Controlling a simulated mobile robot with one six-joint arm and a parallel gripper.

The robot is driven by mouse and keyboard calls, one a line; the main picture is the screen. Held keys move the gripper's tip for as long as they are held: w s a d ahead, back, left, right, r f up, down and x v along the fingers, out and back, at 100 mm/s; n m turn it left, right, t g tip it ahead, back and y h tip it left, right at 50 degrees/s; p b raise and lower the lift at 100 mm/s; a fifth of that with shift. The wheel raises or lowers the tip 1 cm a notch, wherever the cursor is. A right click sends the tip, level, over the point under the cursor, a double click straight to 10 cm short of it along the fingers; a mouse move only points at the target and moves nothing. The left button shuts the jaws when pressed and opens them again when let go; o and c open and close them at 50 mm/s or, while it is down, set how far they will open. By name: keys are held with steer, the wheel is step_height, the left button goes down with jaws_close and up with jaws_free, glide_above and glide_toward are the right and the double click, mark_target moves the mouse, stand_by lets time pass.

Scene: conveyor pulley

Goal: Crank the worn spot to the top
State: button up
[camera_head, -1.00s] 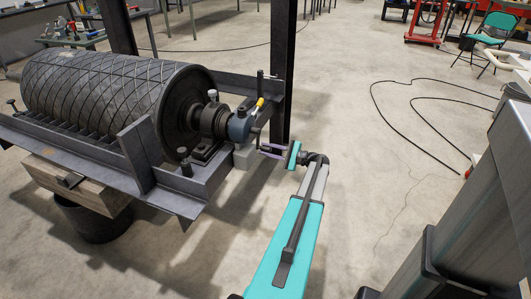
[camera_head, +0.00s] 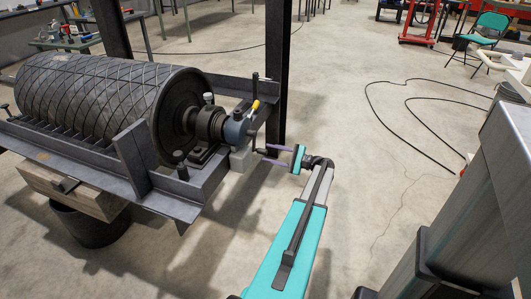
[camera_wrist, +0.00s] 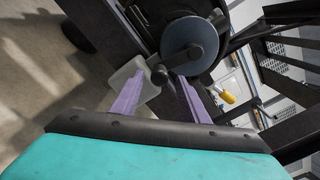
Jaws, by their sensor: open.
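The pulley drum (camera_head: 95,90) lies in a steel frame at the left of the head view, its dark surface crossed by a diamond pattern. I cannot make out a worn spot on its visible side. At its near shaft end sits a blue-grey hub (camera_head: 237,130), seen as a disc (camera_wrist: 183,40) in the wrist view. A short dark crank arm with a round knob (camera_wrist: 158,75) reaches from the disc. My gripper (camera_head: 262,155) is open, with purple fingers. In the wrist view the knob appears between the fingertips (camera_wrist: 160,80); contact cannot be told.
A yellow-tipped lever (camera_head: 256,105) stands beside the hub, also in the wrist view (camera_wrist: 228,97). A dark post (camera_head: 279,70) rises behind it. A bucket (camera_head: 88,224) stands under the frame.

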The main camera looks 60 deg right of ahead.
steer(key=s+p, duration=0.1)
steer(key=s, duration=0.9)
steer(key=shift+d, duration=0.4)
steer(key=shift+s, duration=0.15)
